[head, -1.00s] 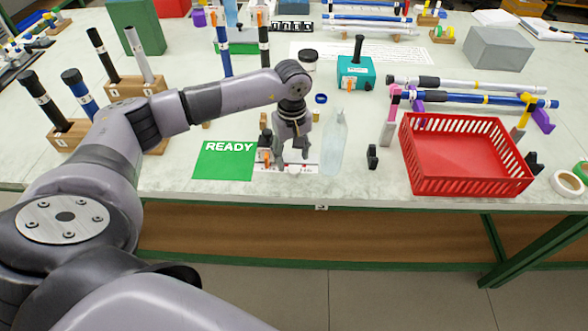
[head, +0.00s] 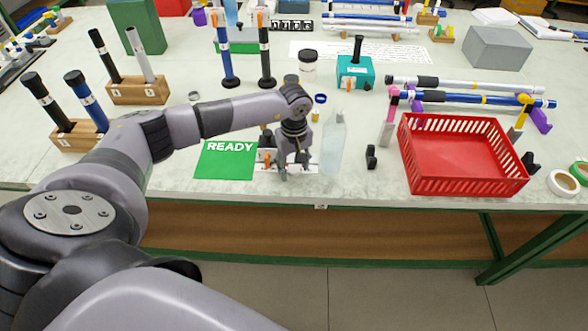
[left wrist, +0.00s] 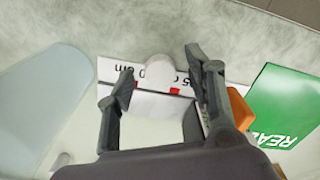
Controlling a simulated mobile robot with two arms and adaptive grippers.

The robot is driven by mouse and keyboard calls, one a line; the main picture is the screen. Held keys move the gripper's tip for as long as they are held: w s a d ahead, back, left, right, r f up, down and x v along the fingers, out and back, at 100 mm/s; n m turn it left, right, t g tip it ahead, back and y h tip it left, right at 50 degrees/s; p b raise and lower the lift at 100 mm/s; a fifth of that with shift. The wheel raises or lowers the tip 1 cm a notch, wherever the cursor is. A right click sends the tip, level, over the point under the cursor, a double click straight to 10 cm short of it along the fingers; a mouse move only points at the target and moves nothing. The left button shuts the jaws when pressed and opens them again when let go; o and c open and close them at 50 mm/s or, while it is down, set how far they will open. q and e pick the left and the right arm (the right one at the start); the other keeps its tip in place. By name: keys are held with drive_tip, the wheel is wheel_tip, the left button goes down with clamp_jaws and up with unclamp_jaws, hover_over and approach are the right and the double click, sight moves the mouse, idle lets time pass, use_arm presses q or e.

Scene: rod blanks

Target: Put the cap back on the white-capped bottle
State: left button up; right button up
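A translucent pale bottle (head: 333,145) is on the table just right of my left gripper (head: 294,170). It also shows at the left of the left wrist view (left wrist: 45,95), with a narrow whitish end (left wrist: 60,160); I cannot tell whether that end is open. A round white cap (left wrist: 159,68) lies on a white scale card (left wrist: 120,72) marked in cm. My left gripper also shows in the left wrist view (left wrist: 162,82). It is open, with one finger on each side of the cap and visible gaps. The fingers mostly hide the cap in the head view. My right gripper is not in view.
A green READY card (head: 226,160) and an orange-and-dark item (head: 266,158) are left of the gripper. A small black object (head: 371,157) and a red basket (head: 462,165) are to the right. A blue ring (head: 320,99) lies behind the bottle. The table's front edge is close.

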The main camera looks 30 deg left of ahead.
sight(294, 169)
use_arm(q)
drive_tip(key=c, duration=0.7)
drive_tip(key=shift+r, duration=0.1)
wheel_tip(294, 169, up, 20)
drive_tip(key=b, duration=0.3)
idle(0.3)
